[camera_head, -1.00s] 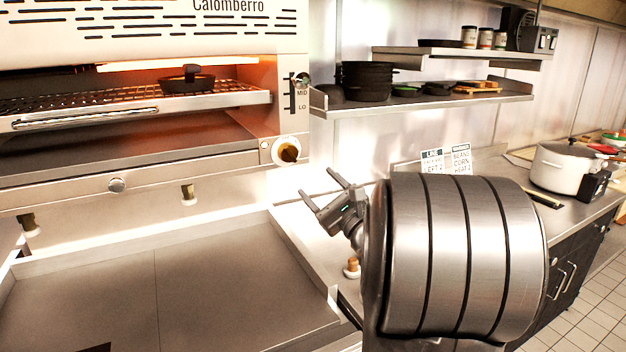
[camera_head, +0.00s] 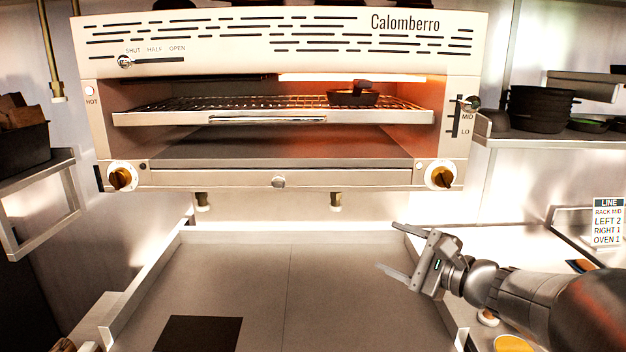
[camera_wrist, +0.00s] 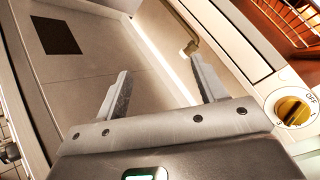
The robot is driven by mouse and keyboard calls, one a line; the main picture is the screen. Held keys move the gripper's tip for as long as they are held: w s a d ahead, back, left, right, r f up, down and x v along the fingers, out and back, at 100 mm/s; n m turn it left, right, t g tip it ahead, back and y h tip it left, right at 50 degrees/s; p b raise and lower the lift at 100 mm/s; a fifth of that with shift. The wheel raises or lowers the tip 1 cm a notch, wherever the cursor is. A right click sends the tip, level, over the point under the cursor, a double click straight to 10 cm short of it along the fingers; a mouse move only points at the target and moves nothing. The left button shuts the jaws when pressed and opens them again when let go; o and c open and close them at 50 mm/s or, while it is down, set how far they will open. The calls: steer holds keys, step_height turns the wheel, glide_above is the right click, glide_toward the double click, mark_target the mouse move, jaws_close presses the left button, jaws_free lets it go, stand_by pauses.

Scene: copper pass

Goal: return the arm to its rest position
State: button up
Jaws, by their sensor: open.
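My gripper (camera_head: 398,250) is open and empty in the head view. It hangs over the right side of the flat steel griddle (camera_head: 240,275), below the right end of the salamander grill. My arm reaches in from the lower right. In the wrist view both fingers of my gripper (camera_wrist: 160,95) are spread apart with nothing between them. The griddle surface (camera_wrist: 100,72) with its dark square lies beyond them. A yellow grill knob (camera_wrist: 292,111) is close to the right of the fingers.
The salamander grill (camera_head: 278,180) glows at the right, with a small black pan (camera_head: 353,98) on its rack. A shelf (camera_head: 545,140) with stacked black pans is at right. A sign (camera_head: 608,222) stands below it. A left shelf (camera_head: 35,175) holds a dark bin (camera_head: 22,148).

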steer(key=s+a+f+n+g+h, duration=0.2)
steer(key=s+a+f+n+g, duration=0.2)
steer(key=s+n, duration=0.15)
steer(key=s+a+f+n+g+h, duration=0.1)
steer(key=s+a+f+n+g, duration=0.25)
steer(key=s, duration=0.35)
steer(key=s+d+f+n+h, duration=0.2)
steer(key=s+d+n+h, duration=0.4)
steer(key=s+n+h, duration=0.2)
steer(key=shift+s+h, duration=0.3)
